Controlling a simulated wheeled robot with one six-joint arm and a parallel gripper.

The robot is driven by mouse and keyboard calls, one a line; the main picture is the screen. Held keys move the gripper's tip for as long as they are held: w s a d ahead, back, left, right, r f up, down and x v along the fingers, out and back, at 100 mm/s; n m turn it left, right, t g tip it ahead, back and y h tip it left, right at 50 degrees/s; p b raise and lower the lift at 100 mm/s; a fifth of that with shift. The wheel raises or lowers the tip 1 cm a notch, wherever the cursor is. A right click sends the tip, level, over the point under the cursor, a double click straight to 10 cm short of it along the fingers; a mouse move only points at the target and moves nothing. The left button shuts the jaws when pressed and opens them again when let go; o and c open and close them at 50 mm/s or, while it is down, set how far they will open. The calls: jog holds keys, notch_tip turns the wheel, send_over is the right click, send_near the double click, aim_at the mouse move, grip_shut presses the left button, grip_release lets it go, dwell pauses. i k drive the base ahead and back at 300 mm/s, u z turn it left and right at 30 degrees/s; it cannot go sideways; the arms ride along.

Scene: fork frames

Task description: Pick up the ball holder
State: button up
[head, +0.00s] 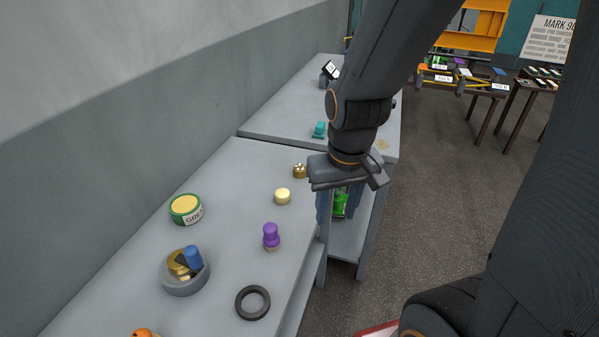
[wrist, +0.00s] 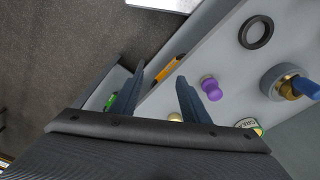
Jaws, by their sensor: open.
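No part is labelled as the ball holder, and I cannot tell for sure which one it is. Candidates on the grey bench are a small brass piece with a notched top (head: 299,171), a pale yellow round piece (head: 282,196) and a purple knobbed piece on a brass-coloured base (head: 270,236). The purple piece also shows in the wrist view (wrist: 211,88), right of the fingers. My gripper (head: 339,208) is open and empty, pointing down beside the bench's right edge, apart from all these parts. Its two fingers (wrist: 161,74) are spread in the wrist view.
A teal part (head: 319,130) is on the far bench. A green item (head: 341,203) sits lower, behind my fingers.

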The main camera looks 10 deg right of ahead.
aim_at(298, 170)
jog(key=k, duration=1.05)
jog(key=z, duration=1.25)
jog(key=i, duration=1.75)
jog(key=u, duration=0.9)
jog(key=i, duration=0.55)
jog(key=u, duration=0.6)
